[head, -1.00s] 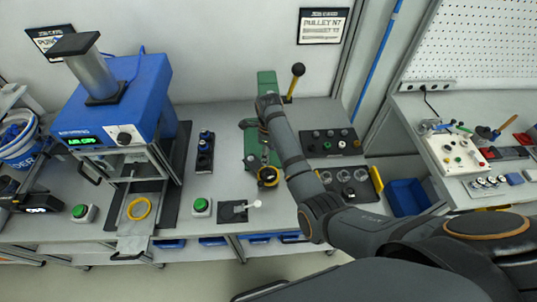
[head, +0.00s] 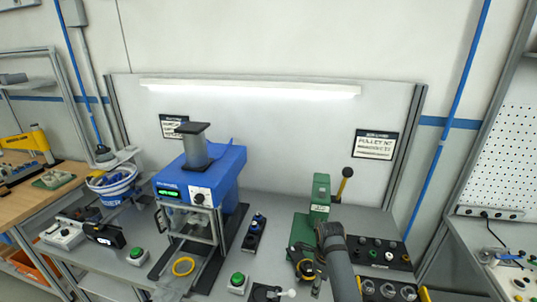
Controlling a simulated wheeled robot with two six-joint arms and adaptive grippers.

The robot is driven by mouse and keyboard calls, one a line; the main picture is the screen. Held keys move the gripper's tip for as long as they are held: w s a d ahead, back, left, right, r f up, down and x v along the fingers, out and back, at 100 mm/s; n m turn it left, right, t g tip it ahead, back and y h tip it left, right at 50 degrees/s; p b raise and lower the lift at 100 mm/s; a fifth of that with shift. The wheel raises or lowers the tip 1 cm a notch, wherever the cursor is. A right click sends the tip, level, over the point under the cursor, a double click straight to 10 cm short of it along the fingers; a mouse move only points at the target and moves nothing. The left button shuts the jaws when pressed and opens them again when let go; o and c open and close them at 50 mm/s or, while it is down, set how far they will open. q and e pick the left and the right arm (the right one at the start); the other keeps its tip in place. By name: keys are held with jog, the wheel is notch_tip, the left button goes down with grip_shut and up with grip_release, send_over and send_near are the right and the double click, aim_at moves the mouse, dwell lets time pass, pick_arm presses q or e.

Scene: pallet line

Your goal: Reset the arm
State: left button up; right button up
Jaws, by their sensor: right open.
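My right arm reaches in from the bottom, right of centre, its wrist in front of the green lever press (head: 320,195). My right gripper (head: 314,250) is at the arm's far end, low over the press base. It is open, with nothing seen in it; its fingers are small and partly hidden by the wrist. My left gripper is not in view.
A blue press (head: 215,178) with a yellow ring (head: 183,266) in front stands left of centre. Green buttons (head: 237,280) and a black tray of knobs (head: 380,252) flank the green press. A pegboard (head: 505,160) is at right.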

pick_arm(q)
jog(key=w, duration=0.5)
pick_arm(e)
jog(key=s+d+f+n+t, duration=0.1)
jog(key=s+d+n, duration=0.3)
jog(key=s+n, duration=0.4)
jog(key=s+d+f+n+t, duration=0.1)
jog(key=s+d+n, duration=0.3)
jog(key=s+n, duration=0.35)
jog(key=s+r+n+t, duration=0.2)
jog(key=s+r+n, duration=0.3)
jog(key=s+n, duration=0.4)
notch_tip(320, 180, down, 34)
jog(key=s+d+g+b, duration=0.2)
jog(key=b, duration=0.6)
pick_arm(q)
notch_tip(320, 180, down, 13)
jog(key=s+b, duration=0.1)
jog(key=b, duration=0.4)
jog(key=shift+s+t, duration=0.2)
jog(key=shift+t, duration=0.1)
pick_arm(e)
jog(key=s+d+f, duration=0.1)
jog(key=s+f, duration=1.7)
jog(key=f, duration=0.3)
jog(key=shift+d+f+n+g+h, duration=0.25)
jog(key=shift+n+g+h, duration=0.1)
jog(key=shift+g+h, duration=0.05)
